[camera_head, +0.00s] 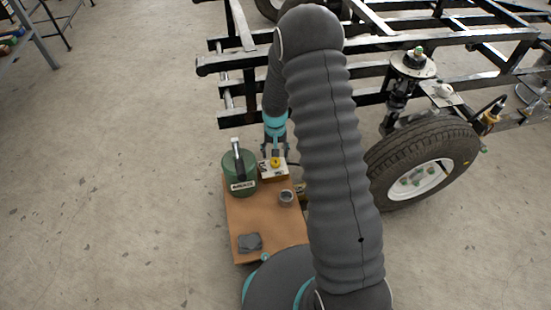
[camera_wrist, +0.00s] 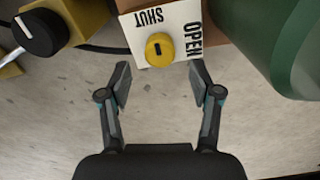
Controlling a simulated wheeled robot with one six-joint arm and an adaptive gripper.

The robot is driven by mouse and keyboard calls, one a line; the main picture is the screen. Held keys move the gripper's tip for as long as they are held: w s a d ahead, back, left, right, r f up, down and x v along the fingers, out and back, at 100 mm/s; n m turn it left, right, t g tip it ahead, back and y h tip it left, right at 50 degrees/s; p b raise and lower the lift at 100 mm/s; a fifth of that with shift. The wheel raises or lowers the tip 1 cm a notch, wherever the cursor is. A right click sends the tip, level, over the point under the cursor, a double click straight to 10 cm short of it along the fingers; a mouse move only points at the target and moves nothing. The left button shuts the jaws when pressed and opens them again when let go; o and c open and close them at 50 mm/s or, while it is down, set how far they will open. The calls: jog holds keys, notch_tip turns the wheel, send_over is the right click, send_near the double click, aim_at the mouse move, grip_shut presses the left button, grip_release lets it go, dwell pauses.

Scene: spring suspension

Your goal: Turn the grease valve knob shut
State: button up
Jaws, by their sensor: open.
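The grease valve knob (camera_wrist: 159,48) is a yellow round knob with a dark slot at its centre. In the head view the yellow knob (camera_head: 275,162) is at the back of the brown board. My gripper (camera_wrist: 160,85) is open and empty, its two fingers apart, just below the knob in the wrist view. In the head view my gripper (camera_head: 275,149) is right at the knob, partly hidden behind the arm. I cannot tell whether a finger touches it.
A green canister (camera_head: 240,172) stands left of the knob on the brown board (camera_head: 245,215). A small metal cup (camera_head: 286,198) and a grey cloth (camera_head: 250,242) are also there. A black-and-yellow part (camera_wrist: 45,30) shows in the wrist view. A wheel (camera_head: 424,165) and black frame (camera_head: 375,45) stand right.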

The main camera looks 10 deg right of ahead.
aim_at(275, 160)
notch_tip(275, 160, up, 7)
dwell(0.3)
jog(key=shift+s, duration=0.1)
dwell(0.4)
